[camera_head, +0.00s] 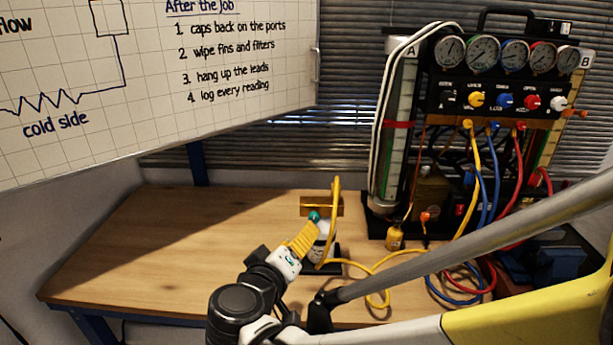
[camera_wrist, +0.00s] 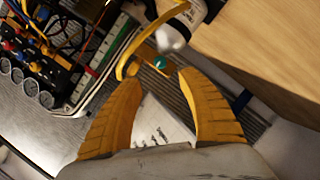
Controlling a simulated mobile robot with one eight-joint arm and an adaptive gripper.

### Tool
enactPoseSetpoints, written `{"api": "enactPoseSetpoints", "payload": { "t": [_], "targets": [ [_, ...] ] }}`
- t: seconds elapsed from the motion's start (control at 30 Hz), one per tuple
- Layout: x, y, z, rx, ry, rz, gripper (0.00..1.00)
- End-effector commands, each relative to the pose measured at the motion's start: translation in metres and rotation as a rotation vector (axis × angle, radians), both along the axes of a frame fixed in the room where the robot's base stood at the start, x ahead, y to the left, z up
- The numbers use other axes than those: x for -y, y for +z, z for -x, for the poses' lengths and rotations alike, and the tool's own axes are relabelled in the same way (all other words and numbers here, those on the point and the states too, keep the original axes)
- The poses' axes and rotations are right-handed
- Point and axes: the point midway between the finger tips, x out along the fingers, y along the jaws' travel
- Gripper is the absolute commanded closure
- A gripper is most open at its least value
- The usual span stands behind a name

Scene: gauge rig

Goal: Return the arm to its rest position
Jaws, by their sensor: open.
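My gripper (camera_head: 308,226) is over the middle of the wooden bench, in front of a small stand with a wooden block (camera_head: 318,207). In the wrist view my gripper (camera_wrist: 159,78) has its two yellow ribbed fingers spread, with nothing between them. A yellow hose (camera_head: 336,195) rises at the stand, and a white cylinder (camera_head: 320,250) stands there, partly hidden by my fingers. A teal-green part (camera_wrist: 160,62) shows just beyond the fingertips in the wrist view. Whether the fingers touch any of it I cannot tell. My arm reaches in from the lower right.
The gauge rig (camera_head: 500,95), with several dials and coloured hoses, stands at the back right of the bench (camera_head: 140,250). Yellow and blue hoses loop over the bench's right part. A whiteboard (camera_head: 150,75) hangs at upper left. The bench's left part is clear.

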Motion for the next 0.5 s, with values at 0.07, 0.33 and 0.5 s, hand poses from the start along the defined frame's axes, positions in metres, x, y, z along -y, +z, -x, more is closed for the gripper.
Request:
{"api": "enactPoseSetpoints", "payload": {
  "t": [0.07,0.33,0.5],
  "targets": [
    [0.006,0.0,0.0,-0.012,-0.007,-0.004,0.53],
    [0.121,-0.016,0.023,-0.282,-0.131,-0.156,0.53],
    [0.188,-0.031,0.077,-0.458,-0.196,-0.372,0.53]
  ]
}}
